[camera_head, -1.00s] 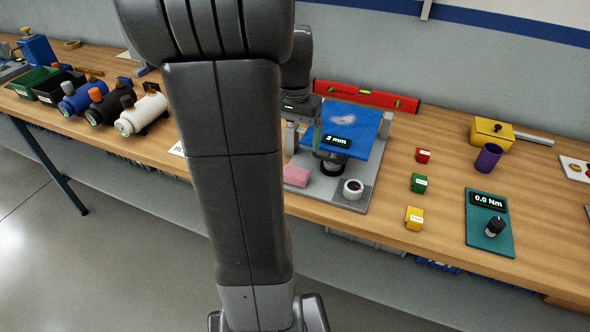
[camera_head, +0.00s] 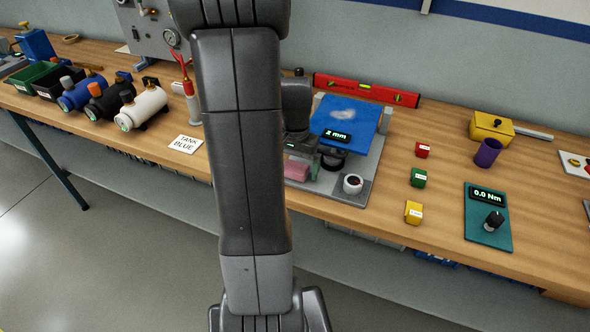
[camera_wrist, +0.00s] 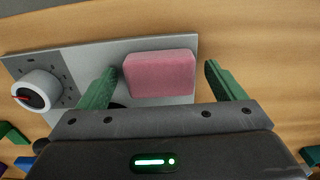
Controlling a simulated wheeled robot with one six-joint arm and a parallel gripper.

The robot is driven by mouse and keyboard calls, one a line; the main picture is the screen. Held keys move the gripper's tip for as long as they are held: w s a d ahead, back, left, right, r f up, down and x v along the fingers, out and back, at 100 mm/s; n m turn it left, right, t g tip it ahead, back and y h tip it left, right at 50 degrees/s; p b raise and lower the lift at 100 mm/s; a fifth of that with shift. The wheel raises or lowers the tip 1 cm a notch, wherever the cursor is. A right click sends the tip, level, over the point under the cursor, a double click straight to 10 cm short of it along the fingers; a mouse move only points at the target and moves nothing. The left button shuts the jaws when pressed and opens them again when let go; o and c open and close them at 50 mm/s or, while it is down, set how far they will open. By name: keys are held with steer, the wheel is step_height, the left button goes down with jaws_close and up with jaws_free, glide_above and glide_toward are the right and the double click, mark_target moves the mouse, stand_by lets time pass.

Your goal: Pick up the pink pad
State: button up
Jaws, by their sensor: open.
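The pink pad (camera_wrist: 160,75) is a rounded block lying on a grey base plate (camera_wrist: 75,62) in the wrist view. My gripper (camera_wrist: 158,82) is open, with one green finger at each side of the pad. The pad lies between the line of the fingers, closer to the left finger, with a gap on the right. I cannot tell how far the fingertips are above it. In the head view the pad (camera_head: 296,170) shows just under my gripper (camera_head: 305,162), partly hidden by the fingers and my arm.
A white dial (camera_head: 352,184) sits on the plate beside the pad. A blue plate (camera_head: 347,122) with a "2 mm" display stands behind. A red level (camera_head: 367,90) lies at the back. Red, green and yellow cubes (camera_head: 414,212) stand to the right.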

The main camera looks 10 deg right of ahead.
mark_target(296, 166)
steer(key=c, duration=1.1)
steer(key=shift+o, duration=0.2)
steer(key=shift+r, duration=0.1)
step_height(296, 166, up, 18)
steer(key=shift+o, duration=0.7)
steer(key=shift+d, duration=0.1)
steer(key=shift+c, duration=0.2)
